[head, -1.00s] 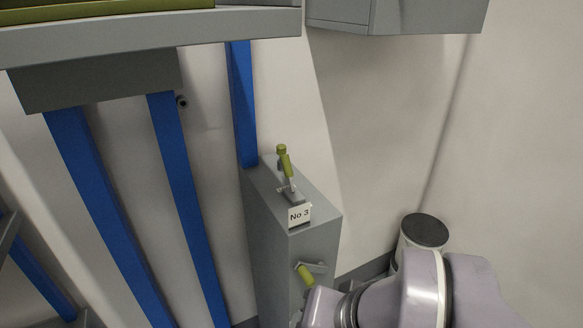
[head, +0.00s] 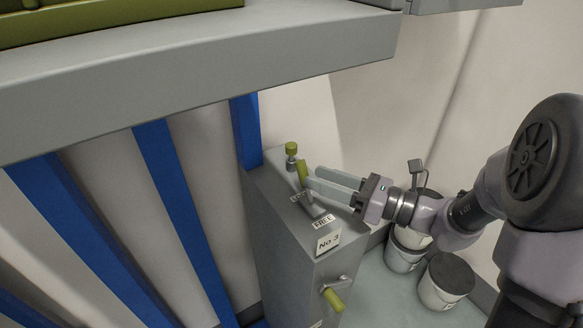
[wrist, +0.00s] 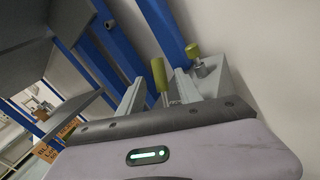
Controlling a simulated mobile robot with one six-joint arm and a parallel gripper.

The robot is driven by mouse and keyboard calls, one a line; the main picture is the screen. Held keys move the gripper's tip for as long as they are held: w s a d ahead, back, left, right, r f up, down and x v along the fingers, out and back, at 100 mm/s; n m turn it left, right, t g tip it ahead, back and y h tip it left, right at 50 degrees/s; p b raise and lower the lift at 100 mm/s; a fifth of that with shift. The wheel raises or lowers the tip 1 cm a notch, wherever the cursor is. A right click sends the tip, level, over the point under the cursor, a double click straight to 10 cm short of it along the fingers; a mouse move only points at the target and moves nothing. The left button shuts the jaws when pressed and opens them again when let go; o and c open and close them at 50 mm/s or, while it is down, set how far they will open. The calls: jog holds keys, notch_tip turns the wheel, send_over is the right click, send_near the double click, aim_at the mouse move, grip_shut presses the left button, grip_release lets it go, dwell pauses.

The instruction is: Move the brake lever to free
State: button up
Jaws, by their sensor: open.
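The brake lever (head: 302,173) has an olive-green handle and stands up from the top of a grey cabinet (head: 285,222). A FREE label (head: 323,221) lies on the cabinet top on the near side of the lever's base; another small label by the lever is too small to read. My gripper (head: 309,179) is open at the lever, its fingers coming in from the right. In the wrist view the lever's handle (wrist: 159,76) stands between my two spread fingers (wrist: 159,92), with gaps seen on both sides. The lever's foot is partly hidden by the gripper.
A green-capped post (head: 291,149) stands just behind the lever. A second lever (head: 333,298) sticks out from the cabinet's front, below a No 3 sign (head: 328,242). A grey shelf (head: 200,85) overhangs at left and above. Several buckets (head: 445,280) stand on the floor at right.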

aim_at(298, 170)
jog(key=x, duration=0.7)
jog(key=shift+w+a+b, duration=0.15)
jog(key=shift+a+b, duration=0.1)
jog(key=shift+b, duration=0.05)
grip_shut()
dwell(0.9)
